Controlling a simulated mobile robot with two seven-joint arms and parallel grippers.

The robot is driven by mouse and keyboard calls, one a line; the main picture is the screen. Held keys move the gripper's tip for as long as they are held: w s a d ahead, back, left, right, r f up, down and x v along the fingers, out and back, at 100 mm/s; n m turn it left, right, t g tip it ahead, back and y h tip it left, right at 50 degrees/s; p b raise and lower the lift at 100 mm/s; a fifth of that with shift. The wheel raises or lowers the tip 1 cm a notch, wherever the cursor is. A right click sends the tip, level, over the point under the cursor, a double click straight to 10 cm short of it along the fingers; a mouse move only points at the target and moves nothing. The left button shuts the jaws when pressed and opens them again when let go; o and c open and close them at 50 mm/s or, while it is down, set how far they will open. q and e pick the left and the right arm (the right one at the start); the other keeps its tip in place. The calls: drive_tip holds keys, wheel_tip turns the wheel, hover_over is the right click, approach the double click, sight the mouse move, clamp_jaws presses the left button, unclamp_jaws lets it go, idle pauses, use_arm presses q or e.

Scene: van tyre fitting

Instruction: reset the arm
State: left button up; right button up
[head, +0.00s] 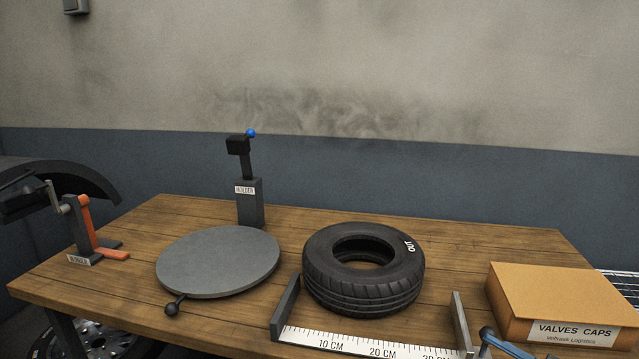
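A dark upright post labelled HOLDER (249,203) stands at the back of the wooden table. A short arm (247,165) rises from its top, leaning slightly left, with a dark block (238,145) and a blue ball knob (250,133) at its upper end. Nothing touches the post or its arm. I make out neither of my grippers for certain. A dark jointed part (25,202) at the left edge is cut off, and I cannot tell what it is.
A round grey plate (218,262) with a ball-ended lever, a black tyre (363,268) marked OUT and a centimetre gauge (370,345) occupy the table (150,222). An orange-and-grey winder (85,230) stands left; a VALVES CAPS box (560,290) and a blue-handled tool (505,343) are right.

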drive_tip(key=s+a+f+m+g+h, duration=0.1)
drive_tip(key=s+a+f+m+h, duration=0.2)
drive_tip(key=f, duration=0.4)
drive_tip(key=s+a+f+m+g+h, duration=0.1)
drive_tip(key=s+a+f+m+h, duration=0.1)
drive_tip(key=s+a+f+m, duration=0.3)
drive_tip(key=s+a+f+m+g+h+p, duration=0.1)
drive_tip(key=s+a+f+m+h, duration=0.2)
drive_tip(key=f+m, duration=0.3)
wheel_tip(320, 180, down, 3)
drive_tip(key=shift+s+a+f+h, duration=0.1)
drive_tip(key=shift+s+a+h, duration=0.2)
drive_tip(key=shift+s+a, duration=0.4)
drive_tip(key=shift+c, duration=0.3)
